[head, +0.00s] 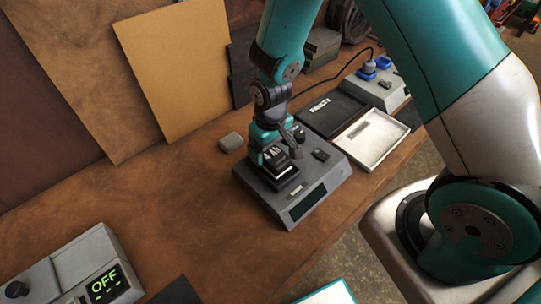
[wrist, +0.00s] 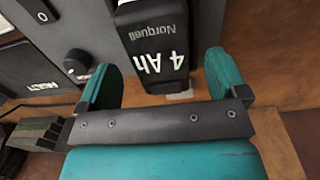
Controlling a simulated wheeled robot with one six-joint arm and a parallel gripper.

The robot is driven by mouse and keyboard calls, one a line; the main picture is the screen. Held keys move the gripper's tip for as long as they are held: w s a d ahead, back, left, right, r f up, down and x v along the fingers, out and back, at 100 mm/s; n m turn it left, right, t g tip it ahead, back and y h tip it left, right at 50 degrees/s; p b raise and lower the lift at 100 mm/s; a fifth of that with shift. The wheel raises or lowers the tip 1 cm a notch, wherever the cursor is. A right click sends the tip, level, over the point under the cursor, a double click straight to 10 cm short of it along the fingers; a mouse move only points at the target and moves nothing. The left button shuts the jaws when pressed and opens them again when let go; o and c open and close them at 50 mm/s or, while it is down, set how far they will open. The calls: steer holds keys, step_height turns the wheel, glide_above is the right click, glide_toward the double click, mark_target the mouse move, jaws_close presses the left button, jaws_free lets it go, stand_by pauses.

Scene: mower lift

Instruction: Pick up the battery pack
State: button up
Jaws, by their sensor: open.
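The battery pack (head: 277,161) is black with white "4 Ah" lettering. It sits on the grey charger (head: 300,199) on the bench. In the wrist view the battery pack (wrist: 152,45) also reads "Norquell" and lies just beyond and between the two teal fingers. My gripper (head: 275,150) is at the battery's back end in the head view. In the wrist view my gripper (wrist: 162,75) is open, with a gap visible between the fingers and the pack.
A dark tray (head: 330,112) and a white tray (head: 371,138) lie to the right of the charger. A device reading "OFF" (head: 103,284) stands at the front left. The bench between is clear.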

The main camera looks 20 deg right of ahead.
steer(key=shift+f, duration=1.35)
steer(key=shift+c, duration=0.4)
steer(key=shift+r, duration=0.1)
steer(key=c, duration=1.3)
